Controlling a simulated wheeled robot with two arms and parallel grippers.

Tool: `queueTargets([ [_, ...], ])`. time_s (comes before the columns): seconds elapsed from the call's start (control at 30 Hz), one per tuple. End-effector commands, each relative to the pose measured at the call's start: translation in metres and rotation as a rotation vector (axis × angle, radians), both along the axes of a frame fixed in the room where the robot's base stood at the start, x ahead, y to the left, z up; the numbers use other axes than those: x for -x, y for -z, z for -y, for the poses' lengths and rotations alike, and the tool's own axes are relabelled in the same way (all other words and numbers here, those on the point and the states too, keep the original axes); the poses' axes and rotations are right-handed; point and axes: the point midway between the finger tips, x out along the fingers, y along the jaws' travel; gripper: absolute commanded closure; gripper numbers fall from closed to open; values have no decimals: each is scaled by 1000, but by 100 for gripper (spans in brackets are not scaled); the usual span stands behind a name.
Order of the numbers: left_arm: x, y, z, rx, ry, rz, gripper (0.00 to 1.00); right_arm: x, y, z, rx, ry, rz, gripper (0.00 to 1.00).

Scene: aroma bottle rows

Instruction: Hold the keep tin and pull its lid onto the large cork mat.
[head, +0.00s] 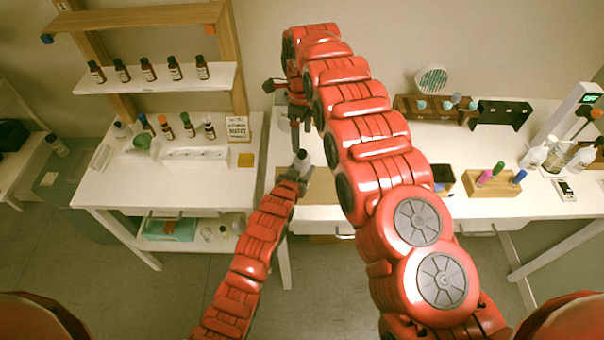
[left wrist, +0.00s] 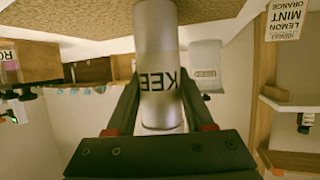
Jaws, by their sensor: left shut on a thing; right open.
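The keep tin (head: 303,161) is a small silver-grey cylinder near the front edge of the right-hand white table. In the left wrist view the tin (left wrist: 157,45) shows dark letters "KEE". My left gripper (head: 295,176) is shut around it; its fingers also show in the left wrist view (left wrist: 158,92). The lid end of the tin is low in the left wrist view, partly behind my gripper body. My right gripper (head: 297,137) is open, just above the tin, pointing down.
My right arm hides much of the table's middle. A sign card (head: 237,128) and bottle rows stand on the left table.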

Motion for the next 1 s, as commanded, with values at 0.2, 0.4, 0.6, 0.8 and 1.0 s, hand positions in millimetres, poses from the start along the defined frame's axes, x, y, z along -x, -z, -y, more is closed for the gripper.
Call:
queueTargets([
  [0.2,0,0,0,0,0,1,100,0,0,0,0,0,0,16],
  [0.4,0,0,0,0,0,1,100,0,0,0,0,0,0,14],
  [0.6,0,-1,0,0,0,1,100,-4,-2,5,14,-105,9,4],
  [0.8,0,0,0,0,0,1,100,-15,-9,16,62,-565,33,4],
  [1.0,0,-1,0,0,0,1,100,-14,-18,18,98,-1187,37,4],
])
